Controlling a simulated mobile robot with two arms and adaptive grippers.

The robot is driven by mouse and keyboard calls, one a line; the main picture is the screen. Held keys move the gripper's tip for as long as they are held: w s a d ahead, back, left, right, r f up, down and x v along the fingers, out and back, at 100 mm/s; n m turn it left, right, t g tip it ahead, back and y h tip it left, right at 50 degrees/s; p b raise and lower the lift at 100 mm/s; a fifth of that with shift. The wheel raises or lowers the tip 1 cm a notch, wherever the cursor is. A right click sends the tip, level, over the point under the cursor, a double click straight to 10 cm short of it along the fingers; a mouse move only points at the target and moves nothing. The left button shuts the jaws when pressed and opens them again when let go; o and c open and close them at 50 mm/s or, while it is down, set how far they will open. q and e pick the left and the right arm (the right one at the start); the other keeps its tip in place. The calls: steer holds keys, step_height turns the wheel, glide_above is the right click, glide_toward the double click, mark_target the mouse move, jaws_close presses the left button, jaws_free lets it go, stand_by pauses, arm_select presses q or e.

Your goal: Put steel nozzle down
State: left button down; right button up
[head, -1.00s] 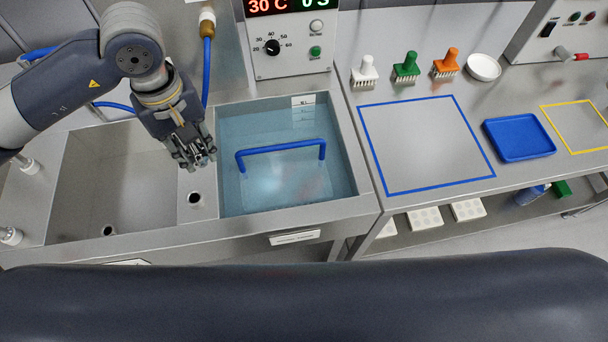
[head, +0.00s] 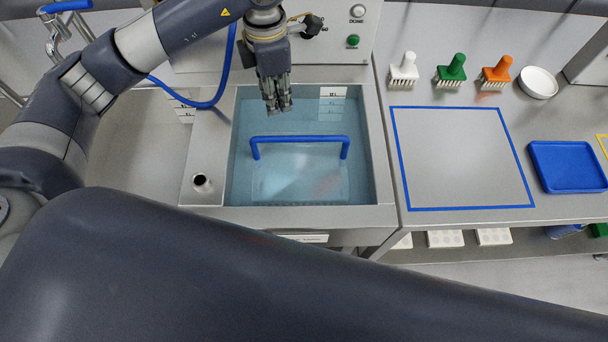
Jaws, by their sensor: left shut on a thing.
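My left gripper (head: 277,106) is shut and points down above the back part of the water-filled basin (head: 215,150). The steel nozzle in its fingers is small and mostly hidden by them, so its outline is hard to tell. In the basin, a clear lid or basket with a blue handle (head: 300,139) shows in front of the gripper. The fingertips appear apart from the handle. My right gripper is not in view.
A blue-outlined square (head: 465,160) on the right worktop is empty. White (head: 404,70), green (head: 452,70) and orange (head: 496,72) brushes stand behind it. A white dish (head: 538,82) and blue tray (head: 568,166) are to the right. A blue hose (head: 225,75) hangs behind the basin.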

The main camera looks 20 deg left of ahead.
arm_select(q)
steer(key=w+f+n+b, duration=0.3)
steer(key=f+n+b, duration=0.3)
steer(key=f+n, duration=0.7)
glide_above(300, 158)
steer(key=a, duration=0.3)
steer(key=shift+n, duration=0.4)
step_height(300, 158, down, 10)
steer(key=shift+s+p, duration=0.15)
steer(key=shift+p, duration=0.3)
steer(key=shift+f, duration=0.3)
steer(key=shift+f, duration=0.2)
steer(key=c, duration=1.3)
jaws_free()
